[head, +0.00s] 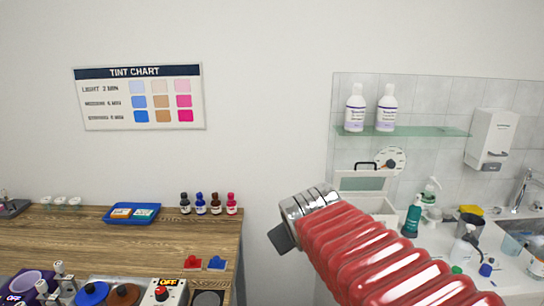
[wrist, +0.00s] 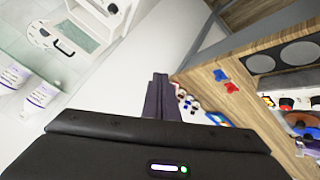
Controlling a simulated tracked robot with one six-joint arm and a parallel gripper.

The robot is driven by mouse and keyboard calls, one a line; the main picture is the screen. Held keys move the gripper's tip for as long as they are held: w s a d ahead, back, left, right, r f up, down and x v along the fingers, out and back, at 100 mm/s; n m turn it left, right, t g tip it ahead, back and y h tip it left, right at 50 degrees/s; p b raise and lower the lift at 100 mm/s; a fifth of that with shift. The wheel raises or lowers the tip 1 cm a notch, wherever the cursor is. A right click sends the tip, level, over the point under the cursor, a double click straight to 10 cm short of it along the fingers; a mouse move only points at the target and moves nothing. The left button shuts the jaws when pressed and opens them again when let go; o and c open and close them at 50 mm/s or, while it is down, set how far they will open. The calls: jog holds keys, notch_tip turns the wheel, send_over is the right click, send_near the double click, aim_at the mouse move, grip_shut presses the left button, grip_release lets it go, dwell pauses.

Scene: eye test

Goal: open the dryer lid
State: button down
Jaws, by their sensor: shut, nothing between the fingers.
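A white box-like unit, which looks like the dryer (head: 370,204), stands on the right-hand counter, partly behind my red arm. A black handle (head: 366,165) and a round dial (head: 390,159) show at its top. In the wrist view the white unit (wrist: 88,22) is at the upper left, with the dial (wrist: 40,31) and black handle (wrist: 65,47) beside it. I cannot tell for certain how its lid stands. My gripper (head: 282,238) is left of the unit, apart from it. Its dark fingers are together and empty in the wrist view (wrist: 160,97).
A wooden counter (head: 120,235) at left holds a blue tray (head: 132,220), several small bottles and red and blue clips. Bottles (head: 412,217) and a sink (head: 515,225) are right of the dryer. A glass shelf (head: 420,132) is above it. The gap between counters looks clear.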

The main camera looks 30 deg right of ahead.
jog(key=s+a+f+g+y, duration=0.1)
jog(key=s+a+f+y, duration=0.1)
jog(key=s+a+f, duration=0.2)
jog(key=s+a+f+m+g+y, duration=0.1)
jog(key=s+a+f+g+y, duration=0.1)
jog(key=s+a, duration=0.8)
jog(key=shift+a+f, duration=0.7)
jog(key=shift+f, duration=0.15)
jog(key=shift+s, duration=0.1)
